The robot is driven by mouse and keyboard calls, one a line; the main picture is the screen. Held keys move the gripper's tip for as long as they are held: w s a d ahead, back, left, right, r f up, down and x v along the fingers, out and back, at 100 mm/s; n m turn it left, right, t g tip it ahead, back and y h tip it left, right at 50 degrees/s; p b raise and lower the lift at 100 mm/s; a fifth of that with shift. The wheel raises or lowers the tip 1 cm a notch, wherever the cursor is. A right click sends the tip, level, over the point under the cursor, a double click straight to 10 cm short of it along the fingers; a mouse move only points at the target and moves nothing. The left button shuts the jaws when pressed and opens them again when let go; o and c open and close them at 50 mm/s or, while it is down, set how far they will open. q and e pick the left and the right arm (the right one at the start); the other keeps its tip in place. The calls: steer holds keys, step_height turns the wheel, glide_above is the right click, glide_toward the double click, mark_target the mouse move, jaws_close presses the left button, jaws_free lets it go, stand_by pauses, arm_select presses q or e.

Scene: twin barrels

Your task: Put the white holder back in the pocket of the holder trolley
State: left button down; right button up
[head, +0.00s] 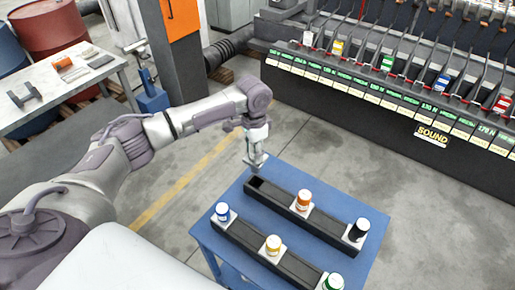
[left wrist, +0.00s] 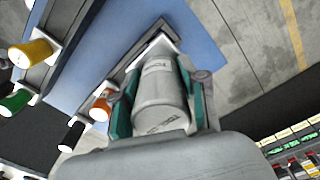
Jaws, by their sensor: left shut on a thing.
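The white holder (left wrist: 160,95) is a pale cylinder with a square base plate. My left gripper (head: 257,138) is shut on it, with a green-lined finger on each side in the left wrist view. In the head view the white holder (head: 255,160) is over the far left edge of the blue holder trolley (head: 233,196). It is just above the dark, empty pocket (head: 257,184) at the left end of the far black rack. Whether its base touches the rack, I cannot tell. My right gripper is out of view.
The far rack also carries an orange holder (head: 303,199) and a black holder (head: 358,230). The near rack carries blue (head: 222,211), yellow (head: 272,244) and green (head: 333,281) holders. A long machine (head: 400,110) stands behind, a workbench (head: 60,85) at left.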

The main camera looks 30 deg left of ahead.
arm_select(q)
steer(key=shift+r, duration=0.15)
steer(key=shift+w+p, duration=0.15)
steer(key=shift+p, duration=0.35)
steer(key=shift+r+p, duration=0.1)
steer(key=shift+p, duration=0.2)
steer(key=shift+f+b, duration=0.35)
steer(key=shift+f, duration=0.15)
steer(key=shift+f+b, duration=0.65)
steer(key=shift+f, duration=0.95)
steer(key=shift+f+b, duration=0.3)
steer(key=shift+f, duration=0.65)
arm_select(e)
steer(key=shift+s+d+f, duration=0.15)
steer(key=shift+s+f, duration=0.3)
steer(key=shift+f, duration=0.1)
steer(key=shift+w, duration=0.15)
